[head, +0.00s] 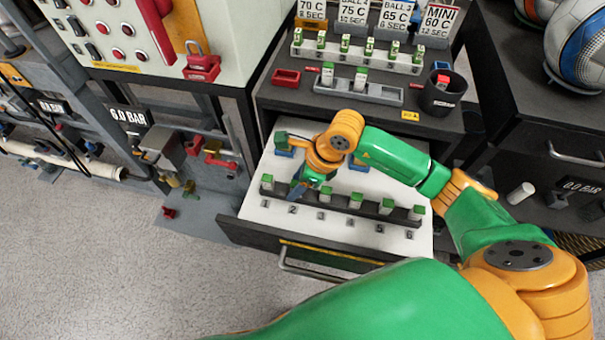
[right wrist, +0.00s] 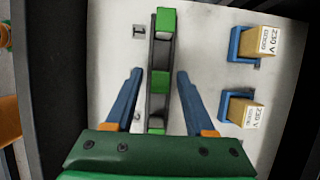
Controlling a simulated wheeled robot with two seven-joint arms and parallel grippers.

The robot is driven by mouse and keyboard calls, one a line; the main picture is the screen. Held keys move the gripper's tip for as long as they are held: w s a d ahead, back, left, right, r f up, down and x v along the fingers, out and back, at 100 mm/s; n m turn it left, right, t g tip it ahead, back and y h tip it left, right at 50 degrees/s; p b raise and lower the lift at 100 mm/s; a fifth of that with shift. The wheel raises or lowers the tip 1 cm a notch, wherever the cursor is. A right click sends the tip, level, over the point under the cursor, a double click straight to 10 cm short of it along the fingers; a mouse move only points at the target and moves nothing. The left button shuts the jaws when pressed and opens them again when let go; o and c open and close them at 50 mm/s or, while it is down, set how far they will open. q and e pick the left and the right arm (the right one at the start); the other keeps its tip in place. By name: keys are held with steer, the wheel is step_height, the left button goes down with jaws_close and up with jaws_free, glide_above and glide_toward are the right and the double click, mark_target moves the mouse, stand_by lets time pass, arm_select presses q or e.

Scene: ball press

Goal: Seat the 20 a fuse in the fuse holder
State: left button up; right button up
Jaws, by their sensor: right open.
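A black rail (head: 340,200) in the open drawer carries several pale fuses with green tops beside printed numbers 1 to 6. My right gripper (head: 297,190) is low over the rail near number 2 and partly hides the fuse there. In the right wrist view its open blue fingers (right wrist: 160,76) stand on either side of the rail, with a green-topped fuse (right wrist: 160,83) between them, apart from both. On the cabinet top, a grey holder (head: 385,96) carries two green-topped fuses. My left gripper is not in view.
A white rack (head: 355,56) of green-topped fuses stands behind the grey holder under label cards. A red tray (head: 286,77) is left of it, a black cup (head: 437,101) right. Blue-socketed 230 V blocks (right wrist: 255,42) stand in the drawer (head: 255,212).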

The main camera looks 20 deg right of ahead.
steer(key=b+v, duration=0.1)
steer(key=v, duration=1)
steer(key=shift+d+r, duration=0.2)
steer(key=shift+r, duration=0.15)
steer(key=shift+s, duration=0.15)
